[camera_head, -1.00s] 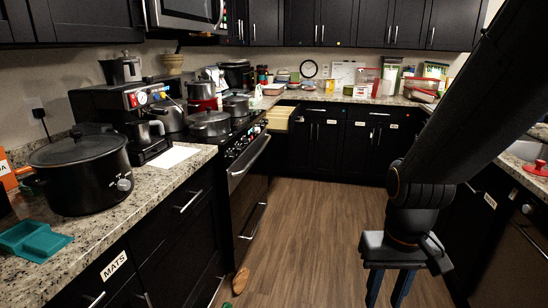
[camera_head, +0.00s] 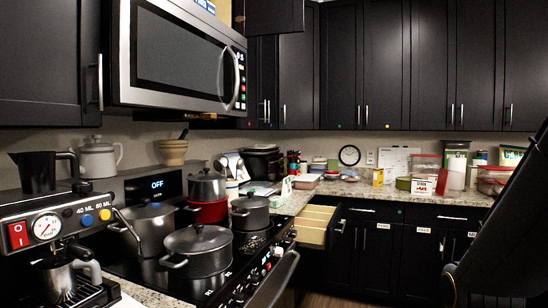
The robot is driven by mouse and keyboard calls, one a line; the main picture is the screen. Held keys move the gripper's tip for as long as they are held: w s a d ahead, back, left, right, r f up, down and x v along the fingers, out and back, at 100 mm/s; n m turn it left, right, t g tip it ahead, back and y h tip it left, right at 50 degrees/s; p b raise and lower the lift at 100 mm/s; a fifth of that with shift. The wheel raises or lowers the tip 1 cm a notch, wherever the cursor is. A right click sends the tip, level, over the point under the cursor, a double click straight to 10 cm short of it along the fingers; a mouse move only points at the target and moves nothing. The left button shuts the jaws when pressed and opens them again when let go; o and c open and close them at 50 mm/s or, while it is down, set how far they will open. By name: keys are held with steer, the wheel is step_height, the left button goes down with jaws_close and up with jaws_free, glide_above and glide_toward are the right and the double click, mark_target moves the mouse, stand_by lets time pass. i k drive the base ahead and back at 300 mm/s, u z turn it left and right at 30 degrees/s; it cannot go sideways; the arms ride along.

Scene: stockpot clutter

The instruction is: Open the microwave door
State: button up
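The microwave (camera_head: 185,58) hangs under the upper cabinets at the upper left, above the stove. It has a silver frame, a dark window and a button panel on its right side. Its door is shut. The curved silver handle (camera_head: 228,78) stands upright near the right edge of the door. My arm shows as a dark shape at the right edge, well away from the microwave. My gripper is out of the picture.
Several pots, including a grey lidded pot (camera_head: 197,251), stand on the stove below the microwave. An espresso machine (camera_head: 50,245) stands at the lower left. An upper cabinet door (camera_head: 274,17) juts out above and right of the microwave. An open drawer (camera_head: 315,226) sticks out beyond the stove.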

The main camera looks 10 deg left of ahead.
mark_target(163, 57)
steer(key=i, duration=1.85)
steer(key=u, duration=0.85)
